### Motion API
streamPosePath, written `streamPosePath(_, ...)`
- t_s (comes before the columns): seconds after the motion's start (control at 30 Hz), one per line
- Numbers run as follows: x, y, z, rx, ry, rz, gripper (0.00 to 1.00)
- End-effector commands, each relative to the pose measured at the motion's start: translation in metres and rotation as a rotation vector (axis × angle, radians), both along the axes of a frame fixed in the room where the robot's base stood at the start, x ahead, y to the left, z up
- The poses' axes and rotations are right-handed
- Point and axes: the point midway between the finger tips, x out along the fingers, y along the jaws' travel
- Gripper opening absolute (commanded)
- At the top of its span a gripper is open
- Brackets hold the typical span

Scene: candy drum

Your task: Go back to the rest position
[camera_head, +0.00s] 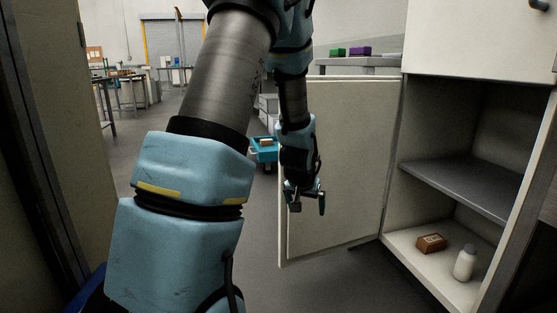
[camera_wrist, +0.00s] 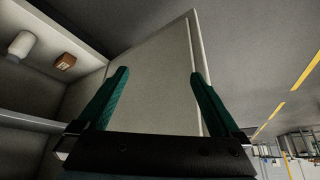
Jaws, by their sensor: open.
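My gripper (camera_head: 307,203) hangs in front of the open cabinet door (camera_head: 345,165), pointing down, in the head view. In the wrist view my gripper (camera_wrist: 158,82) shows its two green fingers spread wide apart with nothing between them. The same door (camera_wrist: 160,70) fills the space behind the fingers there. My arm crosses the middle of the head view and hides part of the room.
The open cabinet (camera_head: 475,195) stands at the right, with a brown box (camera_head: 431,243) and a white bottle (camera_head: 464,264) on its bottom. A blue cart (camera_head: 263,151) stands behind my arm. Green (camera_head: 337,52) and purple (camera_head: 360,51) items lie on a counter.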

Motion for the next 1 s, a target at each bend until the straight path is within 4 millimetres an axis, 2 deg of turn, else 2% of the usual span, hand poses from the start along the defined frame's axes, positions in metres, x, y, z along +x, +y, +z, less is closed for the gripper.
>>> streamPosePath(0.03, -0.017, 0.027, 0.023, 0.009, 0.041, 0.047, 1.0)
streamPosePath(0.1, -0.045, 0.058, 0.038, 0.027, 0.108, 0.095, 1.0)
streamPosePath(0.2, -0.082, 0.089, 0.055, 0.043, 0.189, 0.147, 1.0)
streamPosePath(0.3, -0.116, 0.113, 0.069, 0.051, 0.259, 0.191, 1.0)
streamPosePath(0.53, -0.189, 0.147, 0.094, 0.06, 0.394, 0.266, 1.0)
streamPosePath(0.87, -0.183, 0.144, 0.163, 0.062, 0.389, 0.256, 1.0)
streamPosePath(1.0, -0.182, 0.144, 0.204, 0.062, 0.388, 0.255, 1.0)
